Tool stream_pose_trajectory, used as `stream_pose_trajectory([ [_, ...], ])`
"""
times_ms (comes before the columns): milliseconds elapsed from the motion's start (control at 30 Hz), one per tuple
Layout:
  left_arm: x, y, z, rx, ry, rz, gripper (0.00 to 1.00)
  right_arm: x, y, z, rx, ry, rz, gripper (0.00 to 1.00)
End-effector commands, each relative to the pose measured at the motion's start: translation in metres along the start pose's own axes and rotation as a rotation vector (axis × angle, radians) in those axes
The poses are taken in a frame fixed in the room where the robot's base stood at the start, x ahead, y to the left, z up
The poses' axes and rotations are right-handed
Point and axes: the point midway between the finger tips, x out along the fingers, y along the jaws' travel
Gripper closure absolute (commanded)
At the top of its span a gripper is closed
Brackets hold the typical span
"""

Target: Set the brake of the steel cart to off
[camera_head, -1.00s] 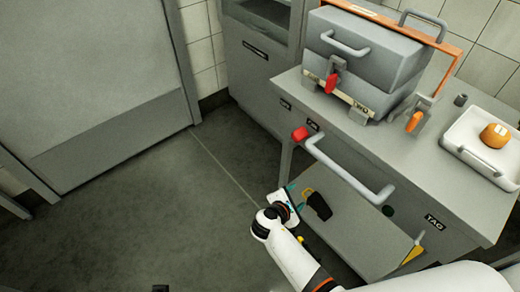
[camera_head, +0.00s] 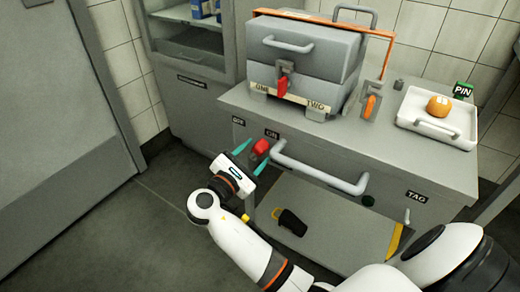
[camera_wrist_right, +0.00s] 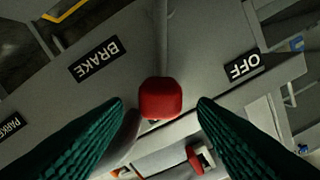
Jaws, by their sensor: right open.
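The steel cart (camera_head: 435,172) stands at the right in the head view, with a grey push handle (camera_head: 320,172) on its front. A red brake knob (camera_head: 260,148) sits at the handle's left end. My right gripper (camera_head: 250,156) is open at the knob, its teal fingers apart. In the wrist view the red knob (camera_wrist_right: 160,98) lies between the two fingertips, with a gap on each side. A label reading OFF (camera_wrist_right: 247,66) is right of the knob there, and a BRAKE label (camera_wrist_right: 95,60) is left of it. My left gripper is not in view.
A grey two-part box (camera_head: 305,55) with red and orange latches stands on the cart. A white tray (camera_head: 410,108) holds an orange cheese wheel (camera_head: 439,106). A dark object (camera_head: 290,222) lies on the lower shelf. Open floor lies at left.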

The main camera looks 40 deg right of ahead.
Motion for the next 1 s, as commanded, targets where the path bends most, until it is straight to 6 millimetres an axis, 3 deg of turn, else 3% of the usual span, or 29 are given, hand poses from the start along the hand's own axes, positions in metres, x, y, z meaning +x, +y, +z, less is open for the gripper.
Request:
stream_pose_trajectory([
  [233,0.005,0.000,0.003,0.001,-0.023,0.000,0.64,0.031,0.000,0.000,0.000,0.000,-0.001,0.47],
  [600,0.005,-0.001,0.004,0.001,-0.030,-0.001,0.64,0.036,0.000,0.000,0.000,0.000,-0.001,0.47],
  [900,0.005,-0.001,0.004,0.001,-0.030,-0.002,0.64,0.036,0.000,0.000,0.000,-0.001,-0.001,0.96],
  [1000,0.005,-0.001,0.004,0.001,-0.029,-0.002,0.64,0.035,0.000,0.000,0.000,-0.001,-0.001,1.00],
])
